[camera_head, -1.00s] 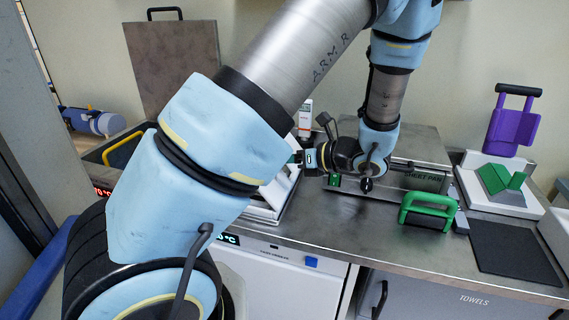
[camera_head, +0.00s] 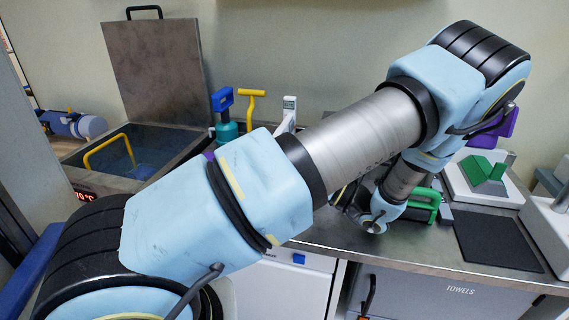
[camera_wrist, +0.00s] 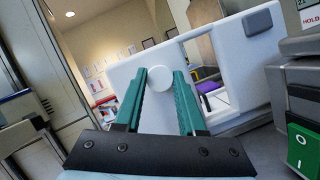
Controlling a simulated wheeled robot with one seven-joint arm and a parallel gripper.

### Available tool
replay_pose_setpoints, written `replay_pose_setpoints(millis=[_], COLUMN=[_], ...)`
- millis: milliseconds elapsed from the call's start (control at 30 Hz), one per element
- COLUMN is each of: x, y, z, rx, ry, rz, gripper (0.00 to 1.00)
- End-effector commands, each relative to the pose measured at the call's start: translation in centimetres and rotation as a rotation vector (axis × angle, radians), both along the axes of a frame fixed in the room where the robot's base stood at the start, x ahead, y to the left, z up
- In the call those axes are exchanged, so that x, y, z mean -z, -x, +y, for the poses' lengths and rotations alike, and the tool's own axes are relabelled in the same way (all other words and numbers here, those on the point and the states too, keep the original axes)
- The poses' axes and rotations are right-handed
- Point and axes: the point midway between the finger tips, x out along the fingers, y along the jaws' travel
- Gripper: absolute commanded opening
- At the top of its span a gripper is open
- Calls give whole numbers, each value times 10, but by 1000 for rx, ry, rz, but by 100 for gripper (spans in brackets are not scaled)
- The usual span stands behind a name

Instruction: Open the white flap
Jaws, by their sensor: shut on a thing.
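The white flap (camera_wrist: 120,75) fills much of the wrist view as a pale panel, tilted in the picture. How far the flap stands open I cannot tell.
A device with a green switch (camera_wrist: 302,145) stands close at the right in the wrist view. On the metal counter are a green handle (camera_head: 424,206), a dark mat (camera_head: 495,240) and a white stand (camera_head: 482,185). A sunken basin (camera_head: 150,150) with a raised lid (camera_head: 155,70) lies at left.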

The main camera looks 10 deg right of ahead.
Motion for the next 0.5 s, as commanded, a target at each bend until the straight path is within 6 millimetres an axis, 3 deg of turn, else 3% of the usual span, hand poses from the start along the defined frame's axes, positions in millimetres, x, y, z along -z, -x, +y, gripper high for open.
replay_pose_setpoints(millis=[467,500], x=[1,1], y=[1,1], z=[0,0], rx=[-3,-3], ry=[-14,-14], rz=[-5,-5], gripper=[0,41])
